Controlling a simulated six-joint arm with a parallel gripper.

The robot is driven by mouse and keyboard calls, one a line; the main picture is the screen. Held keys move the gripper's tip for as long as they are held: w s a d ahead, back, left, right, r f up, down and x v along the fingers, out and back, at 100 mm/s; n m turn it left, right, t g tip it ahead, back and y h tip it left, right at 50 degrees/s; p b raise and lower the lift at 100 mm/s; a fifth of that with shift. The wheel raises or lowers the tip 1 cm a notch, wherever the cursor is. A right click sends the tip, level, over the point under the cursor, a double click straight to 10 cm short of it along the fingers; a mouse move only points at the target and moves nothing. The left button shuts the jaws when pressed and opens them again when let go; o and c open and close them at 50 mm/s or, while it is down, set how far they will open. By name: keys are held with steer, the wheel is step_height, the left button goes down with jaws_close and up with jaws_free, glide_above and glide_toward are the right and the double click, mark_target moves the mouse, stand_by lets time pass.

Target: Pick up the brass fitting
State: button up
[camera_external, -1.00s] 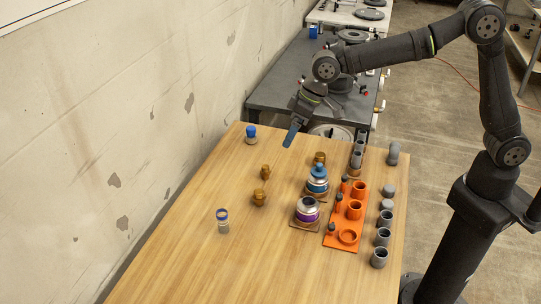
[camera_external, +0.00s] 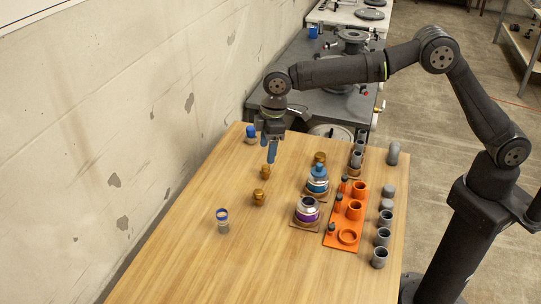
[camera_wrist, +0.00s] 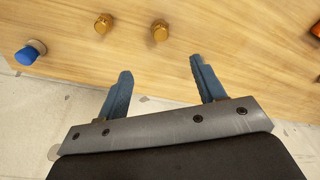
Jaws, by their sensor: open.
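Several small brass fittings stand on the wooden table. My gripper is open and empty, pointing down above the table's far left part. In the wrist view two brass fittings (camera_wrist: 103,23) (camera_wrist: 160,31) lie beyond the fingertips (camera_wrist: 160,68), with nothing between the blue fingers.
A blue-capped piece (camera_external: 250,133) stands at the table's far left; it also shows in the wrist view (camera_wrist: 30,52). Cans (camera_external: 307,210), an orange tray (camera_external: 337,241) and grey pipe pieces (camera_external: 379,257) fill the right side.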

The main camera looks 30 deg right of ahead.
glide_toward(259, 192)
step_height(259, 192, down, 5)
steer(key=shift+d, duration=0.1)
steer(key=shift+w+a+f, duration=0.1)
steer(key=shift+a+f, duration=0.15)
steer(key=shift+f, duration=0.6)
steer(key=shift+a+f, duration=0.2)
steer(key=shift+f, duration=0.7)
steer(key=shift+w+a+f, duration=0.1)
steer(key=shift+a+f, duration=0.15)
steer(key=shift+f, duration=0.6)
steer(key=shift+c, duration=0.4)
steer(key=c, duration=1)
